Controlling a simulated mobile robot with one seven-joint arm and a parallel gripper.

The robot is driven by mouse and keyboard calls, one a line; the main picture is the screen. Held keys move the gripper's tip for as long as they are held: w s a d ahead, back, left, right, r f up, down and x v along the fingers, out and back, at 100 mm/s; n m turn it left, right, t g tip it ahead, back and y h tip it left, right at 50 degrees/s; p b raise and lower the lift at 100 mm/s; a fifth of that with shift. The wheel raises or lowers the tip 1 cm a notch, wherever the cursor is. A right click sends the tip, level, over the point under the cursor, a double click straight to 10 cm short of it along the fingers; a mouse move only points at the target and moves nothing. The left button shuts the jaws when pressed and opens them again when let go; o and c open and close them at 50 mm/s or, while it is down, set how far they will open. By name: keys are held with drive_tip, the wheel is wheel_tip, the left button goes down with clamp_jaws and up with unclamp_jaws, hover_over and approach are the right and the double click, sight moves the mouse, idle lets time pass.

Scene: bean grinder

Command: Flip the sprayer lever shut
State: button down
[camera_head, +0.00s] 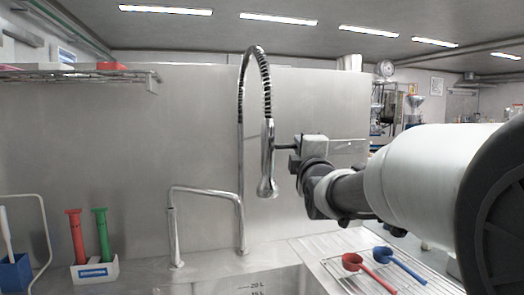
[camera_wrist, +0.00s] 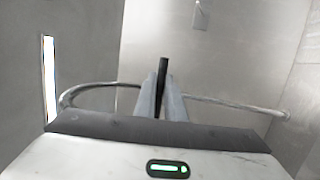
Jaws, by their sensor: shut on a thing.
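The chrome sprayer head (camera_head: 268,165) hangs from a tall faucet with a spring hose (camera_head: 266,85), in front of the steel back wall. A thin dark lever (camera_head: 285,147) stands out from its right side, toward my gripper (camera_head: 297,146). In the wrist view, my gripper (camera_wrist: 161,98) has its two grey fingers close together. A black bar, which looks like the lever (camera_wrist: 163,68), stands up between and past the fingertips. My gripper is shut on the lever. The sprayer head itself is not clear in the wrist view.
A second, bent chrome tap (camera_head: 205,191) stands left of the sprayer over the sink (camera_head: 255,281). Red (camera_head: 76,238) and green (camera_head: 102,235) handled tools stand in a white holder at left. Red (camera_head: 366,272) and blue (camera_head: 397,263) scoops lie on the right drainboard. A wire shelf (camera_head: 80,74) is at upper left.

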drive_tip(key=shift+r, duration=0.1)
drive_tip(key=c, duration=1.8)
unclamp_jaws()
drive_tip(key=s+f, duration=0.1)
drive_tip(key=s, duration=0.4)
drive_tip(key=s+f, duration=0.1)
drive_tip(key=s, duration=0.5)
drive_tip(key=s+f, duration=0.1)
drive_tip(key=s, duration=0.5)
drive_tip(key=shift+a+f, duration=0.2)
drive_tip(key=shift+a, duration=0.1)
